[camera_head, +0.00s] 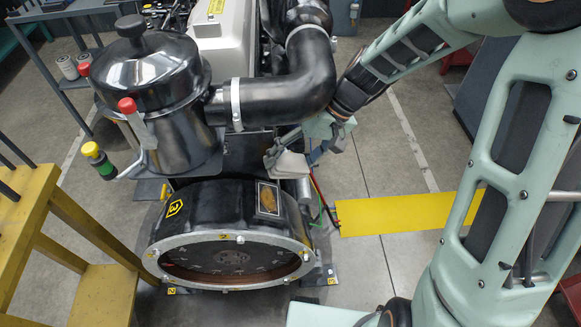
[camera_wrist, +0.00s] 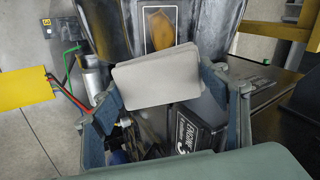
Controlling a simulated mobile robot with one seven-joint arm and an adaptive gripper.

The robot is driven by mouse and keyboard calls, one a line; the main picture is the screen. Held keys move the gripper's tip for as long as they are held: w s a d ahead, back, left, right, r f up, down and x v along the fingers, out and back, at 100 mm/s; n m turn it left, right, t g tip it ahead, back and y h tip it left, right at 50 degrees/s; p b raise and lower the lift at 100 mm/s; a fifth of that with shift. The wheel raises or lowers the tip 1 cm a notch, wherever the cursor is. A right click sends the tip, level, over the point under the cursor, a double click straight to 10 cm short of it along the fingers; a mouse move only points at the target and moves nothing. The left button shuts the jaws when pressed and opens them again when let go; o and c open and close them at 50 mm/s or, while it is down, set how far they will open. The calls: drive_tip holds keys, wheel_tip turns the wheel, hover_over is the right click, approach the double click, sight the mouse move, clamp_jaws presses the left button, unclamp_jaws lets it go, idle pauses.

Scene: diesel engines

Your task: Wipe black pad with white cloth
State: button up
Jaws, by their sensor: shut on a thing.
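The white cloth (camera_head: 289,165) is a pale, flat, rectangular piece held in my gripper (camera_head: 298,152). In the wrist view the cloth (camera_wrist: 160,80) spans between the two fingers of my gripper (camera_wrist: 160,92). The black pad (camera_head: 277,190) is a small framed rectangle on the top right of the round black engine housing, with an orange-brown stain (camera_head: 267,200) on it. The pad also shows in the wrist view (camera_wrist: 149,15), just beyond the cloth, which hides its lower edge. The cloth is above and behind the pad in the head view; I cannot tell whether they touch.
A black elbow pipe (camera_head: 290,80) and a shiny canister (camera_head: 150,75) stand left of my arm. Coloured cables (camera_head: 320,200) run beside the housing (camera_head: 200,215). A yellow floor strip (camera_head: 390,215) lies right, yellow steps (camera_head: 50,220) left. Floor right of the engine is mostly open.

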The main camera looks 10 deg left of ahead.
sight(268, 186)
drive_tip(key=shift+b+x, duration=1.8)
drive_tip(key=shift+x, duration=1.25)
drive_tip(key=shift+b+x, duration=0.75)
drive_tip(key=shift+x, duration=0.15)
drive_tip(key=shift+s, duration=0.1)
drive_tip(key=shift+s+d+r+b, duration=0.1)
drive_tip(key=shift+s+d+b, duration=0.1)
drive_tip(key=shift+s, duration=0.7)
drive_tip(key=shift+s+d+r+b, duration=0.1)
drive_tip(key=shift+s+d+b, duration=0.1)
drive_tip(key=shift+s, duration=0.7)
drive_tip(key=shift+s+d+f+b, duration=0.1)
drive_tip(key=shift+s+d+b, duration=0.15)
drive_tip(key=shift+s, duration=0.7)
drive_tip(key=shift+s+d+f+b, duration=0.1)
drive_tip(key=shift+s+d+b, duration=0.1)
drive_tip(key=shift+s, duration=0.75)
drive_tip(key=shift+w+a, duration=0.35)
drive_tip(key=shift+w, duration=0.9)
drive_tip(key=shift+w+a, duration=0.3)
drive_tip(key=shift+w, duration=1)
drive_tip(key=shift+w+a, duration=0.35)
drive_tip(key=shift+w, duration=0.9)
drive_tip(key=shift+r, duration=0.1)
drive_tip(key=shift+p+v, duration=2.2)
drive_tip(key=shift+v, duration=0.75)
